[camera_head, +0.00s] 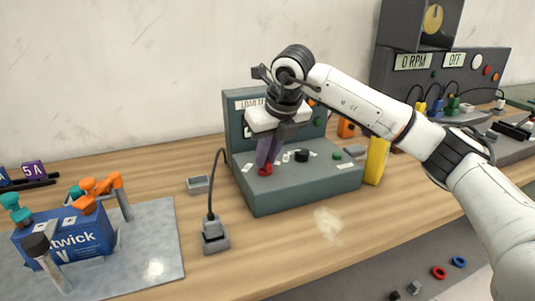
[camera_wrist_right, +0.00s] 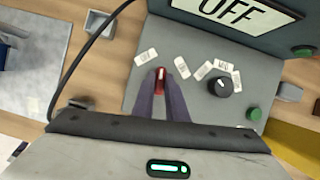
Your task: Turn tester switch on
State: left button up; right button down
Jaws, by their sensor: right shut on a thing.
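The tester is a grey-green box (camera_head: 310,186) on the bench, with an upright back panel partly labelled "LOAD TE…", the rest hidden behind my arm. Its display (camera_wrist_right: 240,12) reads OFF in the right wrist view. A small red switch (camera_wrist_right: 159,80) is on the tester's flat top, between white labels. My right gripper (camera_head: 266,164) points down at the tester top. Its two dark fingers are shut on the red switch, which shows between the fingertips in the wrist view. My left gripper is not in view.
A black knob (camera_wrist_right: 221,84) and a green button (camera_wrist_right: 254,114) sit right of the switch. A grey plug block (camera_head: 215,236) with a cable stands left of the tester. A blue box (camera_head: 70,238) stands on a grey mat. A yellow block (camera_head: 377,160) is close right.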

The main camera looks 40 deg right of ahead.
jog(key=m, duration=0.2)
jog(key=m+h, duration=0.2)
jog(key=m, duration=0.1)
jog(key=shift+w+a+r+m+g, duration=0.1)
jog(key=shift+a+m+g, duration=0.2)
jog(key=shift+g, duration=0.1)
pick_arm(q)
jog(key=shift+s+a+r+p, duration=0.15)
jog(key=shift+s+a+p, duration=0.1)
jog(key=shift+p, duration=0.3)
pick_arm(e)
jog(key=m+g+h, duration=0.1)
jog(key=m, duration=0.3)
jog(key=shift+w+m, duration=0.1)
jog(key=shift+m, duration=0.3)
jog(key=shift+m+h, duration=0.3)
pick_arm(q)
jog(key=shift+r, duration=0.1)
pick_arm(e)
jog(key=c, duration=1.8)
grip_release()
jog(key=shift+o, duration=0.2)
pick_arm(q)
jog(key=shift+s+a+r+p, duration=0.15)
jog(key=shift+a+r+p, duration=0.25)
jog(key=shift+p, duration=0.65)
pick_arm(e)
jog(key=v, duration=1)
jog(key=shift+w, duration=0.2)
